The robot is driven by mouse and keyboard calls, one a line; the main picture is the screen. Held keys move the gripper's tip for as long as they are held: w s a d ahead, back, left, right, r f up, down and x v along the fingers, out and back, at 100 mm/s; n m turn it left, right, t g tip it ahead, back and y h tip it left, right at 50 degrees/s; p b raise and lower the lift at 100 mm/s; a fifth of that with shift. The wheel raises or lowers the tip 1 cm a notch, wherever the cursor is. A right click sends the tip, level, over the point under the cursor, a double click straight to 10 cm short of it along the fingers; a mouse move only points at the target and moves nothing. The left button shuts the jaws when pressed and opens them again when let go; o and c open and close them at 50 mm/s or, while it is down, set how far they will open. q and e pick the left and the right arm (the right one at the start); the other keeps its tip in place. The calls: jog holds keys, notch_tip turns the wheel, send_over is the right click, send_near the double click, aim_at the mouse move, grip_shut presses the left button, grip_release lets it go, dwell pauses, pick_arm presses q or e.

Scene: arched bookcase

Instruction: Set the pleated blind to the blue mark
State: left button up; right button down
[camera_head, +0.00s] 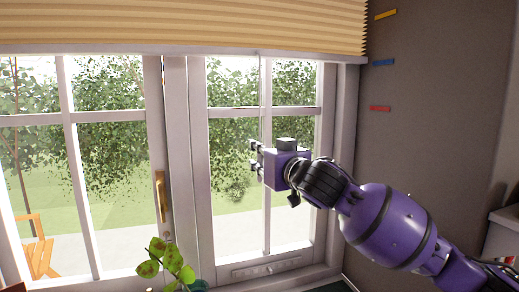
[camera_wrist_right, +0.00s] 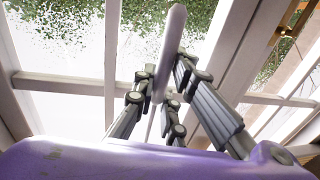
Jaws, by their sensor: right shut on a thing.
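The pleated blind (camera_head: 180,22) is cream and hangs across the top of the window. Its pale bottom rail (camera_head: 220,52) ends at the right at about the height, in the picture, of the blue mark (camera_head: 383,62) on the wall. A yellow mark (camera_head: 386,14) is above the blue one and a red mark (camera_head: 380,108) is below. My right gripper (camera_head: 253,158) is in front of the right window pane, well below the rail. In the wrist view its fingers (camera_wrist_right: 158,98) are shut on a slim pale pull (camera_wrist_right: 172,40) with a rounded end. My left gripper is out of view.
A leafy plant (camera_head: 170,258) stands low in front of the window. A brass window handle (camera_head: 161,197) is on the left sash. The brown wall (camera_head: 440,120) is at the right, and a pale object (camera_head: 503,235) stands at the right edge.

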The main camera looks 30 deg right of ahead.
jog(key=c, duration=1.9)
grip_release()
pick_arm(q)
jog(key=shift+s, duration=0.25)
pick_arm(e)
jog(key=shift+o, duration=0.7)
jog(key=shift+s, duration=0.25)
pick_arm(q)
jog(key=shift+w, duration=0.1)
pick_arm(e)
jog(key=s+a, duration=0.1)
jog(key=s, duration=1)
jog(key=shift+s, duration=0.25)
jog(key=shift+f, duration=0.1)
